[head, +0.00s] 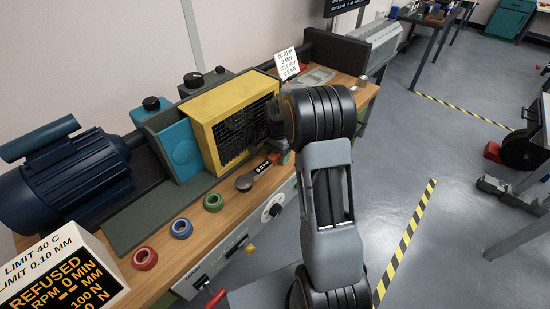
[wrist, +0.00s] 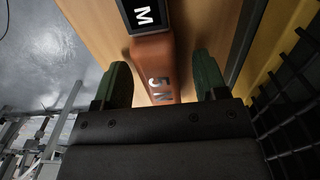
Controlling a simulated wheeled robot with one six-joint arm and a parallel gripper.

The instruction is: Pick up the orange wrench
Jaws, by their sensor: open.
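The orange wrench (wrist: 152,60) lies over the wooden bench top in the wrist view, with pale lettering on its handle and a black block marked M at its upper end. My gripper (wrist: 163,82) is open, with one green finger on each side of the orange handle. A visible gap separates each finger from the handle.
A yellow guard (head: 205,128) with a black grille stands close behind the gripper. Red, blue and green rings (head: 181,228) lie along the bench's front. A blue motor (head: 70,180) stands at left.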

